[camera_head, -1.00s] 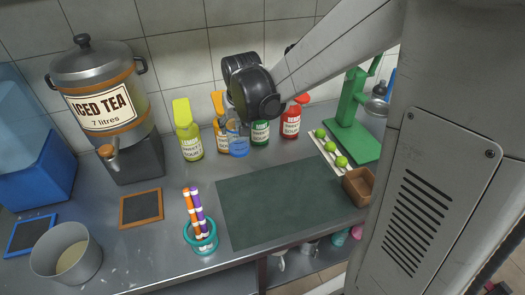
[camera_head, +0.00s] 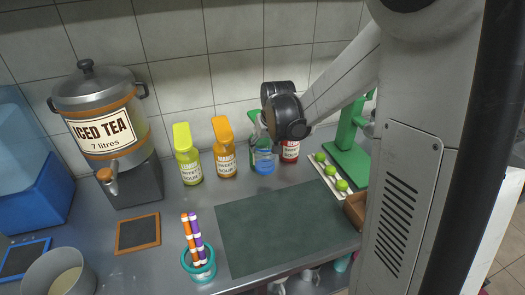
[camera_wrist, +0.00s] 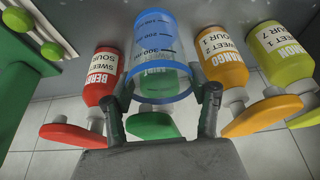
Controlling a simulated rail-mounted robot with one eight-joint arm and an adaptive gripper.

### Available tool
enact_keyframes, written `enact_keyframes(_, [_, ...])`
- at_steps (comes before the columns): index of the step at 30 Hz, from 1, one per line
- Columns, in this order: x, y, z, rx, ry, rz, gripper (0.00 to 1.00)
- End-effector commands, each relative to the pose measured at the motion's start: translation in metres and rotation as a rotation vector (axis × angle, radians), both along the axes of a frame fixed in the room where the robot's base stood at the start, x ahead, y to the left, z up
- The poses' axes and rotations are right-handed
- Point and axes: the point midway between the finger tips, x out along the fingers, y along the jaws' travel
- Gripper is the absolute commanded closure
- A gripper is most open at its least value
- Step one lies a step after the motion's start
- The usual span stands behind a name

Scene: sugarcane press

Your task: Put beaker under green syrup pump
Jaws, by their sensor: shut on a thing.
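A clear beaker with blue marks (camera_head: 264,162) is in front of the green mint syrup bottle (camera_head: 257,140) in the head view. In the wrist view, the beaker (camera_wrist: 158,30) is between the two fingers of my gripper (camera_wrist: 165,95), which is shut on it. The green pump head (camera_wrist: 154,126) shows just below the beaker's rim there, and the mint bottle is seen through the beaker. In the head view the green pump (camera_head: 254,114) is partly covered by my arm, and the fingers are mostly hidden. I cannot tell whether the beaker touches the counter.
Red (camera_head: 290,150), orange (camera_head: 225,155) and yellow (camera_head: 188,160) syrup bottles stand along the wall. A rack of limes (camera_head: 331,172) and a green press (camera_head: 348,155) are at right. The dark mat (camera_head: 285,228) in front is clear. A pen cup (camera_head: 199,270) is near it.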

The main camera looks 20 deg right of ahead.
Motion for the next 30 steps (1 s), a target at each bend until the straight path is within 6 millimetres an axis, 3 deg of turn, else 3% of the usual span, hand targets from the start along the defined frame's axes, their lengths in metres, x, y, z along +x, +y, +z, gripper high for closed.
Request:
enact_keyframes(8, [0.004,-0.01,-0.013,0.001,0.0,0.001,0.76])
enact_keyframes(16, [0.004,-0.01,-0.045,0.001,0.0,0.001,0.76])
enact_keyframes(30, [0.004,-0.01,-0.053,0.001,0.0,0.001,0.76])
